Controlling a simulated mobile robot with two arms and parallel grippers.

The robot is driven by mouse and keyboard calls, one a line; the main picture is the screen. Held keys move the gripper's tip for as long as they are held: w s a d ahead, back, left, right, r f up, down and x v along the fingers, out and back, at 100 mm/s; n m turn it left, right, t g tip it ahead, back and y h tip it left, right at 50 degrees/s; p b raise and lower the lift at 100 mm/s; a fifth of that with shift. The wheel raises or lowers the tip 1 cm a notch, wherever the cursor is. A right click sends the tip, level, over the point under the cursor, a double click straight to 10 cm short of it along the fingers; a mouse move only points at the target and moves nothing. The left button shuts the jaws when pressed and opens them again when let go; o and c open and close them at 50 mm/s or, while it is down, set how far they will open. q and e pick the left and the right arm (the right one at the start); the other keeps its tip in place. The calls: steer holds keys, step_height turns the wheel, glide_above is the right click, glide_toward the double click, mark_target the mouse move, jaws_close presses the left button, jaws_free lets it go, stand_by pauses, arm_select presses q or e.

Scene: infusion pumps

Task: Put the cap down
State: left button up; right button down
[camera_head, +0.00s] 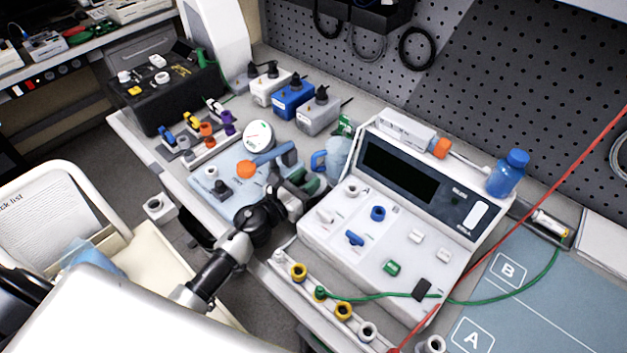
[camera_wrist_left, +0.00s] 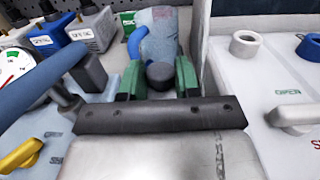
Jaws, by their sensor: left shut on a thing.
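My left gripper (camera_head: 312,183) is over the bench, between the light blue mat and the white pump unit. In the left wrist view, its green fingertips (camera_wrist_left: 158,80) are shut on a dark round cap (camera_wrist_left: 160,74). The cap's underside is hidden, and I cannot tell whether it touches anything. A translucent bluish jug (camera_head: 338,152) with a blue handle stands just beyond the fingertips; it also shows in the left wrist view (camera_wrist_left: 160,43). My right gripper is not in view.
The white pump unit (camera_head: 335,232) is close on the right. The light blue mat (camera_head: 207,180) on the left carries a blue-handled fitting (camera_head: 268,161) and a round gauge (camera_head: 258,136). A green cable (camera_head: 460,301) crosses the right front.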

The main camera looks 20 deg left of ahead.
arm_select(q)
steer(key=shift+w+d+f, duration=0.3)
steer(key=shift+w+f, duration=0.2)
steer(key=shift+w, duration=0.1)
steer(key=shift+w+d+f, duration=0.25)
steer(key=shift+w+f, duration=0.25)
steer(key=shift+w, duration=0.1)
steer(key=shift+s, duration=0.1)
steer(key=shift+f+b, duration=0.15)
steer(key=shift+b, duration=0.25)
steer(key=o, duration=0.9)
steer(key=shift+o, duration=0.2)
